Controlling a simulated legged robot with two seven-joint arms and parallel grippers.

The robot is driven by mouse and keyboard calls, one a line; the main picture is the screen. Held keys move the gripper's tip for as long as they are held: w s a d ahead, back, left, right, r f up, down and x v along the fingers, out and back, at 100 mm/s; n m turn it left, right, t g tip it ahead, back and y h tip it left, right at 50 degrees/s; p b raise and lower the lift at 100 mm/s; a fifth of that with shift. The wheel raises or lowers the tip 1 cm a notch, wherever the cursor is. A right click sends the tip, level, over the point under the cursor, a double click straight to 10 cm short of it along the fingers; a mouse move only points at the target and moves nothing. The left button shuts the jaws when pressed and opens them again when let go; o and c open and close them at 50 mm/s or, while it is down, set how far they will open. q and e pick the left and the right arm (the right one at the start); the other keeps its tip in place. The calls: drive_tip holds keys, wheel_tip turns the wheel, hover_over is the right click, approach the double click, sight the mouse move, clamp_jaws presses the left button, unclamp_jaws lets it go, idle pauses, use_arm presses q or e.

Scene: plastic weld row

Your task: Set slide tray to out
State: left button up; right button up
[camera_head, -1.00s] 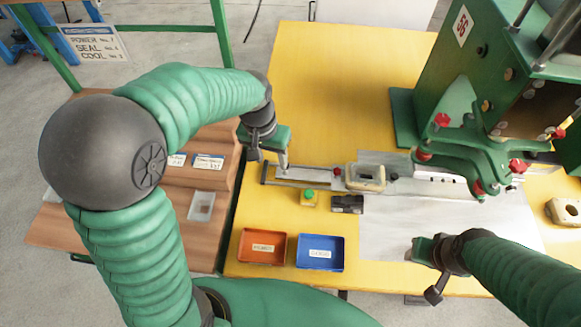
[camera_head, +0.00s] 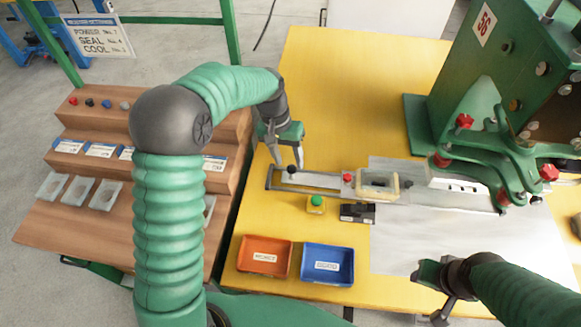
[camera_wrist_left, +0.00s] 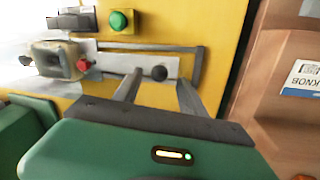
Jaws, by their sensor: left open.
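The slide tray (camera_head: 318,181) is a flat metal strip in a rail on the yellow table, left of the green press. A beige-rimmed box-like part (camera_head: 378,184) sits along the rail to the right, outside the press.
The green press (camera_head: 490,100) stands at the right. A green button (camera_head: 316,204) and black block (camera_head: 357,213) sit before the rail. Orange (camera_head: 264,257) and blue (camera_head: 327,265) bins are at the front. A wooden stepped rack (camera_head: 85,215) stands left. Yellow table behind the rail is clear.

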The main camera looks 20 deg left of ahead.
sight(290, 166)
use_arm(q)
drive_tip(key=f, duration=0.3)
drive_tip(key=shift+d+f, duration=0.15)
drive_tip(key=shift+d, duration=0.15)
clamp_jaws()
idle(1.2)
